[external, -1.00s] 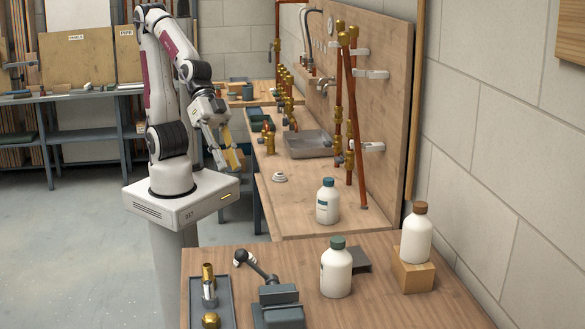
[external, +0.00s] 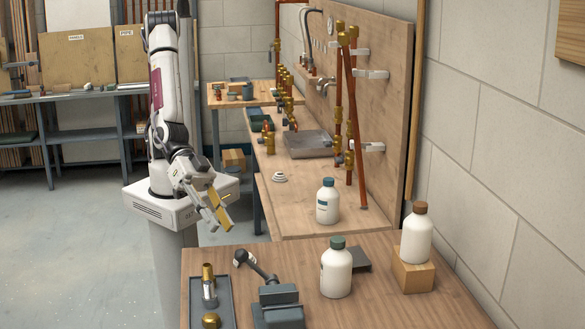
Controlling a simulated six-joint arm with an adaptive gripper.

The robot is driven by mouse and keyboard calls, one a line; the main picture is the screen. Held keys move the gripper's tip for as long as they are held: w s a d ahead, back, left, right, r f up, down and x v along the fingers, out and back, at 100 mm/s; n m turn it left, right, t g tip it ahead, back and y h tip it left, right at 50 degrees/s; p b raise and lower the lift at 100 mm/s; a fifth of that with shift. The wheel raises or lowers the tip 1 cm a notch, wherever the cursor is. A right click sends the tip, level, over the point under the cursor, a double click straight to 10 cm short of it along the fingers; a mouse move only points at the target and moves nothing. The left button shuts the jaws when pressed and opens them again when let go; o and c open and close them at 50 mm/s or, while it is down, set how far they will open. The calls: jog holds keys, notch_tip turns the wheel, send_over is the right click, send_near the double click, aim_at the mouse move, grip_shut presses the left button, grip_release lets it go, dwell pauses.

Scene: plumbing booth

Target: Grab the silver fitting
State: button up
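A silver fitting (external: 209,292) stands upright in the grey tray (external: 226,285) at the front left of the near table. A brass piece (external: 208,270) shows at its top; I cannot tell whether they are joined. A rounded brass fitting (external: 211,320) is in the same tray, in front of it. My gripper (external: 220,229) points down and to the right, above and behind the tray, beyond the table's back left corner. Its two fingers look apart with nothing between them. It is clear of the silver fitting.
A grey vise-like tool with a handle (external: 277,306) stands right of the tray. White bottles (external: 336,272) and a wooden block (external: 413,275) are farther right. The long bench (external: 300,200) with a pipe board lies behind. Floor is clear at left.

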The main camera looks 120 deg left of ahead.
aim_at(208, 290)
jog(key=s+d+f+t+y, duration=0.1)
jog(key=d+f, duration=0.1)
jog(key=f, duration=0.2)
jog(key=s+d+f+t, duration=0.1)
jog(key=d+f+t, duration=0.1)
jog(key=d+f, duration=0.1)
jog(key=s+d+f+t+y, duration=0.1)
jog(key=s+d+f, duration=0.1)
jog(key=d+f, duration=0.1)
jog(key=shift+f+t+y, duration=0.3)
jog(key=shift+f, duration=0.5)
jog(key=f, duration=0.1)
jog(key=s+a+f, duration=0.1)
jog(key=s+t+y, duration=0.1)
jog(key=shift+a+f+m, duration=0.3)
jog(key=shift+f, duration=0.1)
jog(key=shift+s+a+f+t, duration=0.35)
jog(key=shift+s+f+t, duration=0.05)
jog(key=shift+s, duration=0.05)
jog(key=shift+w, duration=0.1)
jog(key=shift+w, duration=1.25)
jog(key=shift+w+d+f, duration=0.1)
jog(key=shift+w+f, duration=0.05)
jog(key=shift+w, duration=1.15)
jog(key=shift+w+f, duration=0.15)
jog(key=shift+w, duration=1.15)
